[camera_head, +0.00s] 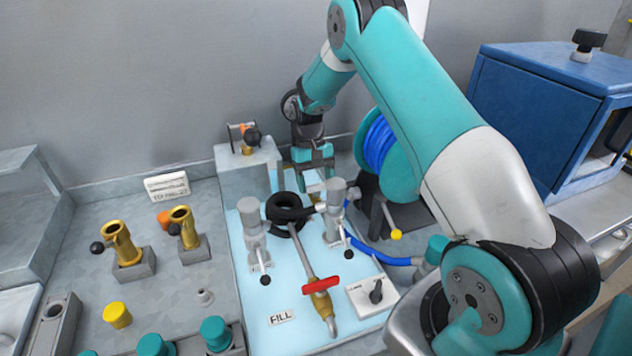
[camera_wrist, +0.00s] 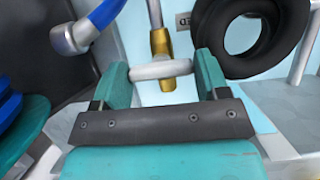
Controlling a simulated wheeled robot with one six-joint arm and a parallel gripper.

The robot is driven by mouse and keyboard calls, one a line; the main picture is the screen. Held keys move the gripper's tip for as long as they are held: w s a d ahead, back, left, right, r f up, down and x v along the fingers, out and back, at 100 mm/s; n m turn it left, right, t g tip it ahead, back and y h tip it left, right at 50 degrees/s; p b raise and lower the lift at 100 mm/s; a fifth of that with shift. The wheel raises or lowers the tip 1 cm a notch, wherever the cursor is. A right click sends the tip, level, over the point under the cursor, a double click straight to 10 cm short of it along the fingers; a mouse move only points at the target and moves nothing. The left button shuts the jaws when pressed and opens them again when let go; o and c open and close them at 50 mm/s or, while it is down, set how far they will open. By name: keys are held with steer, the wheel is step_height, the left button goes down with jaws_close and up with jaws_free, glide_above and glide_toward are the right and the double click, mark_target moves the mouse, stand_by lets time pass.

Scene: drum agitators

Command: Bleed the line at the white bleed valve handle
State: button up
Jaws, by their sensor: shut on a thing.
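The white bleed valve handle (camera_wrist: 145,72) shows in the wrist view as a short rounded bar across a brass valve body (camera_wrist: 161,45). My gripper (camera_wrist: 160,74) is shut on the handle, with one teal finger at each end of the bar. A grey pipe runs from the brass body to the top of the picture. In the head view my gripper (camera_head: 313,180) is low at the back of the light blue panel (camera_head: 292,330). The handle cannot be made out there.
Black rings (camera_wrist: 248,30) lie close beside the right finger. A blue hose with a grey fitting (camera_wrist: 76,38) is at left. In the head view, two grey-topped valves (camera_head: 252,222) (camera_head: 337,195), a red handle (camera_head: 320,285) and a blue hose reel (camera_head: 380,145) stand nearby.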

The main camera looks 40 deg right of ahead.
steer(key=shift+w+r, duration=0.1)
steer(key=o, duration=0.9)
steer(key=shift+o, duration=0.2)
steer(key=p+v, duration=0.2)
steer(key=v, duration=1.5)
steer(key=shift+r, duration=0.25)
